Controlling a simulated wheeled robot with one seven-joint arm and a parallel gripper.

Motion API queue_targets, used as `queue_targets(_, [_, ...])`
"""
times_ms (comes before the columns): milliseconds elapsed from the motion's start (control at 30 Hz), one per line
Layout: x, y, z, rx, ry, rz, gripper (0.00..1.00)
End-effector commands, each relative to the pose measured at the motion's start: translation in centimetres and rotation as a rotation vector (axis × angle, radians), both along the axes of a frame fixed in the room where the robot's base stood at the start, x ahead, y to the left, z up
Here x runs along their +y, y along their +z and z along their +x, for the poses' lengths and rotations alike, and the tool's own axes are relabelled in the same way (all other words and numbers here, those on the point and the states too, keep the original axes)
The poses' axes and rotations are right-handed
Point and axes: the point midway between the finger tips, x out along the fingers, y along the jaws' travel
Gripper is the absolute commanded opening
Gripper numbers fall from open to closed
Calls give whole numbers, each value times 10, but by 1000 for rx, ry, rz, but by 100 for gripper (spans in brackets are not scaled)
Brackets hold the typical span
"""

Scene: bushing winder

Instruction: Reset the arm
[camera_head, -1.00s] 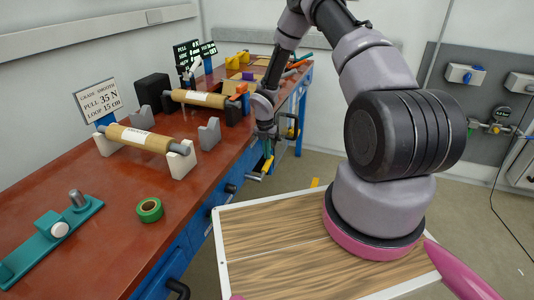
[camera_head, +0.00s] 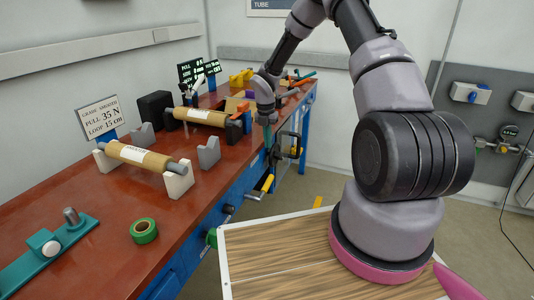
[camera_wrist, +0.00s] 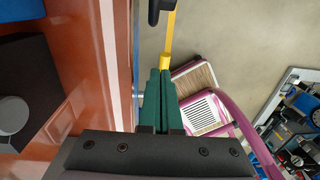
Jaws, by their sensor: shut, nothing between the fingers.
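My arm reaches over from the right, and my gripper (camera_head: 268,138) hangs pointing down by the far front edge of the red-brown workbench (camera_head: 115,235). In the wrist view the green fingers of my gripper (camera_wrist: 159,85) lie together, shut and empty. They are over the gap beside the bench edge, with floor to the right. A yellow bar shows just beyond the fingertips in the wrist view; I cannot tell whether they touch.
Two brown rolls (camera_head: 138,158) (camera_head: 200,117) rest on stands on the bench. Green tape (camera_head: 143,231) and a teal fixture (camera_head: 48,250) lie nearer. My wood-topped base fills the lower middle. Grey panels with gauges (camera_head: 508,132) hang on the right wall. Open floor lies between.

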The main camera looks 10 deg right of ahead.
Motion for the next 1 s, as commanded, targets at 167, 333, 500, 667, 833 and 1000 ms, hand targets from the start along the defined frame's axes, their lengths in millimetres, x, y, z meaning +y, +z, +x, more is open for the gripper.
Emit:
queue_targets(167, [-4, 23, 3, -15, -49, -8, 0])
queue_targets(333, [-13, 91, -7, -84, -297, -33, 0])
queue_targets(500, [-24, 174, -34, -175, -668, -28, 0])
queue_targets(667, [-31, 244, -70, -255, -1022, 18, 0])
queue_targets(833, [-36, 306, -117, -319, -1403, 114, 0])
queue_targets(1000, [-38, 355, -171, -341, -1782, 260, 0])
